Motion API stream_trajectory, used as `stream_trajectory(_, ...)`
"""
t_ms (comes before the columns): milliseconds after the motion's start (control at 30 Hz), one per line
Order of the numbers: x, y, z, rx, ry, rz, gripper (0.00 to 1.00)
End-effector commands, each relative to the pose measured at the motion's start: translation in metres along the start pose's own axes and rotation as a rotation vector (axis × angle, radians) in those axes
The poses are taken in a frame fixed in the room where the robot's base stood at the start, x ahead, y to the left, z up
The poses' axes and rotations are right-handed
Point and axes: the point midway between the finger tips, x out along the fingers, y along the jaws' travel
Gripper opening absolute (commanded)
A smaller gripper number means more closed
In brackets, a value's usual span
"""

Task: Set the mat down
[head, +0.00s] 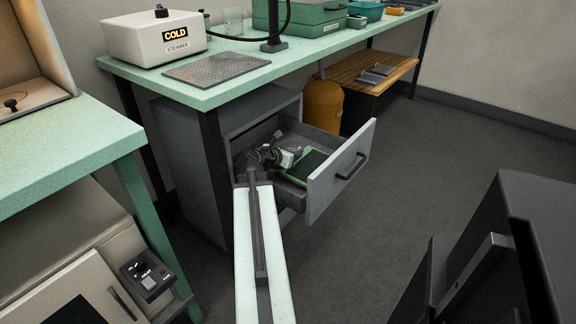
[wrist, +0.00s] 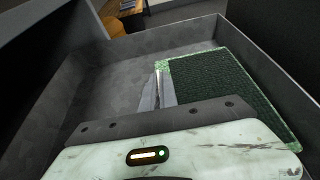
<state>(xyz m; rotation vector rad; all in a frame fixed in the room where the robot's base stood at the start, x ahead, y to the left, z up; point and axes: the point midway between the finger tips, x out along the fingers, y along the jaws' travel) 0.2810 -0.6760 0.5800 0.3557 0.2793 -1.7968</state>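The mat (wrist: 222,82) is a dark green textured rectangle with a pale green edge. It is inside the open grey drawer (wrist: 112,75), on the right side in the wrist view. The head view shows the mat (head: 308,165) partly behind the drawer front. My gripper (wrist: 158,82) reaches into the drawer, its narrow fingers close together at the mat's left edge near a corner, seemingly with that edge between them. In the head view my gripper (head: 287,158) is over the mat's left side. Whether the mat rests fully on the drawer floor is hard to tell.
The drawer front (head: 342,170) stands pulled out from the grey cabinet (head: 185,165). The drawer floor left of the mat is bare. A green-topped bench (head: 225,95) is above, with a steamer box (head: 152,40). An orange canister (head: 322,105) stands behind the drawer.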

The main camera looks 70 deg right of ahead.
Motion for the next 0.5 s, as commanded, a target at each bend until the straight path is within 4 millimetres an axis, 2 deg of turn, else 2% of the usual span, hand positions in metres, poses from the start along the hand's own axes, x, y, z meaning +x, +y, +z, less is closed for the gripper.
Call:
stream_trajectory(33,0.002,0.0,-0.005,0.0,0.0,0.0,0.0)
stream_trajectory(167,0.001,0.003,-0.001,0.0,0.0,0.0,0.0)
stream_trajectory(267,0.002,0.017,-0.001,0.0,0.0,0.001,0.0)
stream_trajectory(400,0.003,0.046,0.0,-0.002,-0.001,0.0,0.0)
stream_trajectory(433,0.006,0.041,-0.013,-0.001,0.0,-0.002,0.0)
stream_trajectory(500,0.007,0.04,-0.016,0.0,-0.001,-0.002,0.0)
